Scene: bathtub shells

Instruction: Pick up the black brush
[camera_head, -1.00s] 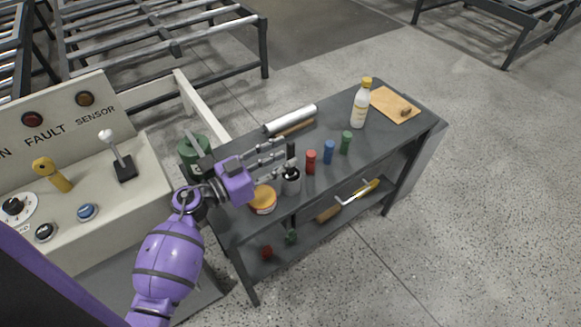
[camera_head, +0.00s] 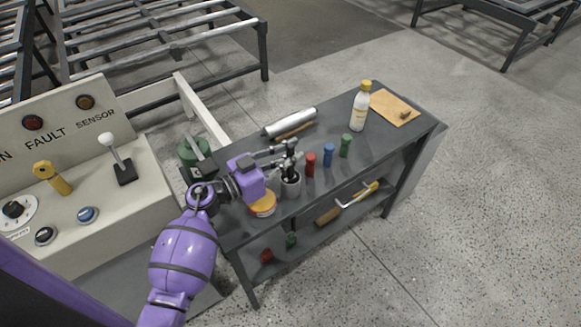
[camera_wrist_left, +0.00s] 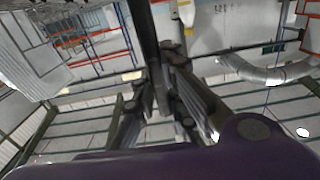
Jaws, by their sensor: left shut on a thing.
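My left gripper (camera_head: 287,156) comes in from the left above the cup and is shut on the black brush (camera_wrist_left: 145,40). In the left wrist view the brush's dark shaft runs up between the fingers. In the head view the fingers hide much of the brush, and its lower end is hidden in the cup. My right gripper is not in view.
A silver tube (camera_head: 290,122) lies behind. A yellow-capped bottle (camera_head: 360,108) and a wooden board (camera_head: 394,108) are farther right.

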